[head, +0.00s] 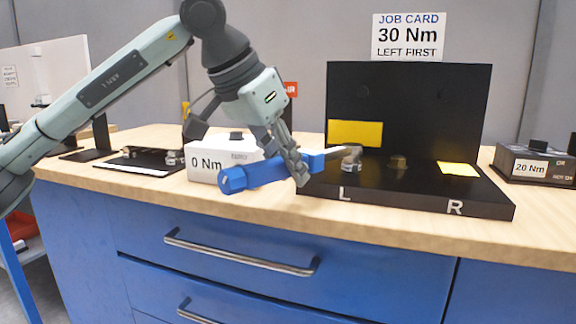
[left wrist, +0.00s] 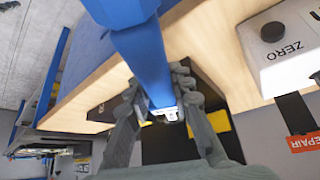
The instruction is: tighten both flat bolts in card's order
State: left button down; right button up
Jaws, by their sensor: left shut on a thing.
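My left gripper (head: 298,170) is shut on the blue handle of a torque wrench (head: 247,175). The wrench lies roughly level, and its silver head reaches the bolt (head: 351,164) behind the letter L on the black fixture (head: 390,198). I cannot tell whether the head is seated on that bolt. A brownish bolt-like piece (head: 398,161) stands to its right. The job card (head: 408,37) reads 30 Nm, left first. In the left wrist view, the gripper fingers (left wrist: 163,105) close around the blue wrench (left wrist: 142,55). My right gripper is not in view.
A white box (head: 205,168) reading 0 Nm stands behind the wrench; its ZERO button (left wrist: 273,32) shows in the wrist view. A black tray (head: 135,163) with metal parts lies left. A dark 20 Nm box (head: 535,165) stands right. Yellow patches (head: 458,169) mark the fixture.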

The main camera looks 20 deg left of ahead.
pick_arm(q)
jog(key=shift+r+p, duration=1.45)
jog(key=shift+r, duration=0.8)
dwell(1.2)
